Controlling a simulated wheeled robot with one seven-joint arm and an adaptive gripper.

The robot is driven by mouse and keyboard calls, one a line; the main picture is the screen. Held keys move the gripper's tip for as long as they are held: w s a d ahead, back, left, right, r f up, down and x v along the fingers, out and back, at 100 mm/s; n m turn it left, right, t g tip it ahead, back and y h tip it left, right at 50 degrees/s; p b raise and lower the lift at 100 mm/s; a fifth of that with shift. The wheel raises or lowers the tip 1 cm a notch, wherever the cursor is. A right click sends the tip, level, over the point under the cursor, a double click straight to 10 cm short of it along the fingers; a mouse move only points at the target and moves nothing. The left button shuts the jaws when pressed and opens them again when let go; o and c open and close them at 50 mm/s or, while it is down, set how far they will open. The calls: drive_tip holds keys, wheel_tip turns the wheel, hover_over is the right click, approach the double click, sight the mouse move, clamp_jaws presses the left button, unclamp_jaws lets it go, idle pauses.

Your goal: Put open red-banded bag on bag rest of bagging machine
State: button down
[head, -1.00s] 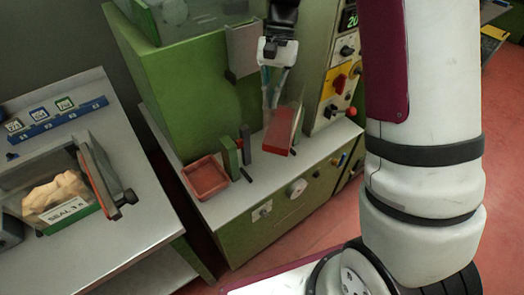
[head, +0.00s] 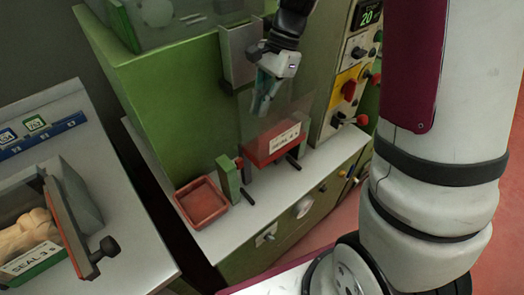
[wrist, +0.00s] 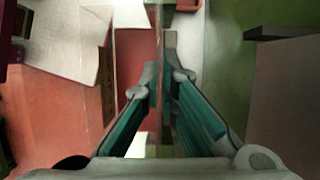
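The red-banded bag is clear, with a red band (head: 272,143) and a white label low on it, in the head view. It hangs upright below my gripper (head: 262,105), whose fingers are closed at its upper part. In the wrist view my gripper (wrist: 167,78) shows its fingertips close together, with the bag hard to make out between them. The bag hangs before the green bagging machine (head: 175,95), over its grey ledge. I cannot tell which part is the bag rest, nor whether the band touches the ledge.
A red tray (head: 201,202) and a green post (head: 228,180) stand on the ledge left of the bag. A grey chute (head: 238,55) is above. A control panel (head: 350,85) with knobs is right. A side table (head: 120,235) holds a box of filled goods.

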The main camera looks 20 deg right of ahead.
sight(276, 113)
wheel_tip(276, 113, down, 16)
drive_tip(key=b, duration=0.2)
drive_tip(key=shift+f, duration=0.25)
drive_tip(key=c, duration=1.8)
unclamp_jaws()
drive_tip(key=p+v, duration=0.1)
drive_tip(key=v, duration=1.1)
drive_tip(key=shift+s, duration=0.1)
drive_tip(key=s+a+r+n+t+h, duration=0.2)
drive_tip(key=s+a+r+n, duration=0.2)
drive_tip(key=s+r+n, duration=0.7)
drive_tip(key=s+r+n+t+h, duration=0.2)
drive_tip(key=s+r+n, duration=0.1)
drive_tip(key=s, duration=1.2)
drive_tip(key=shift+s+r, duration=0.35)
drive_tip(key=shift+r, duration=0.3)
